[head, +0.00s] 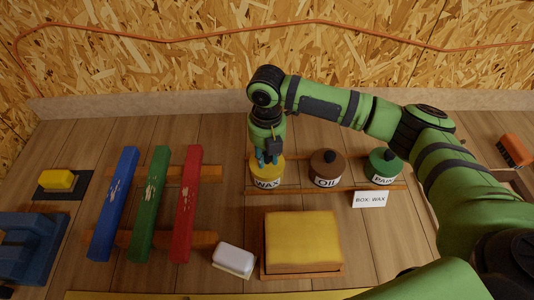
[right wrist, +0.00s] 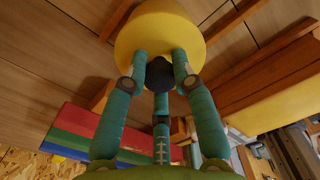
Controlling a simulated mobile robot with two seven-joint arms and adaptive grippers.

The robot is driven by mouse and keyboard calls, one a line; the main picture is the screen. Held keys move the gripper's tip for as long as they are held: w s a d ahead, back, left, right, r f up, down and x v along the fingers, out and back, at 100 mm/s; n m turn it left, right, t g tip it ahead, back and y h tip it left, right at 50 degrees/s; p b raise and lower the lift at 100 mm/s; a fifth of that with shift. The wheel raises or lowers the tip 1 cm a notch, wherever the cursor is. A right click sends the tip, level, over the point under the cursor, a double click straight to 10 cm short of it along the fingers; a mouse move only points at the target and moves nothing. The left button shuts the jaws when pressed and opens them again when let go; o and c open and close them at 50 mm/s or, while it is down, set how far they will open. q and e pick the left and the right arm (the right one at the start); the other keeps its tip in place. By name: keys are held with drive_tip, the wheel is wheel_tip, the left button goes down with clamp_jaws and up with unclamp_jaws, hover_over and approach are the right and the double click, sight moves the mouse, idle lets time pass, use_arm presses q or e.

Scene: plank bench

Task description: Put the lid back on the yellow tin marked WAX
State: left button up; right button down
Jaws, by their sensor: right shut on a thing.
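The yellow tin marked WAX (head: 267,183) stands upright at the left of a row of tins on the bench. My right gripper (head: 268,160) is directly over it, pointing down, with its teal fingers at the tin's top. In the right wrist view the three fingers (right wrist: 160,72) are shut around the dark knob of the yellow lid (right wrist: 160,28). The lid looks lined up over the tin in the head view. Whether it rests on the rim or hangs just above is hidden by the fingers. My left gripper is not in view.
The brown OIL tin (head: 327,168) and green PAINT tin (head: 384,166) stand to the right. A card reading BOX: WAX (head: 370,199) and a yellow-topped block (head: 301,240) are in front. Blue, green and red (head: 187,205) bars lie left on wooden rails.

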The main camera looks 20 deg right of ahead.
drive_tip(key=shift+f+p, duration=0.15)
drive_tip(key=shift+p, duration=0.65)
idle(0.8)
idle(0.3)
drive_tip(key=shift+c, duration=2.2)
unclamp_jaws()
wheel_tip(320, 180, up, 5)
drive_tip(key=p, duration=0.5)
drive_tip(key=shift+r+p, duration=1.05)
drive_tip(key=shift+p, duration=0.05)
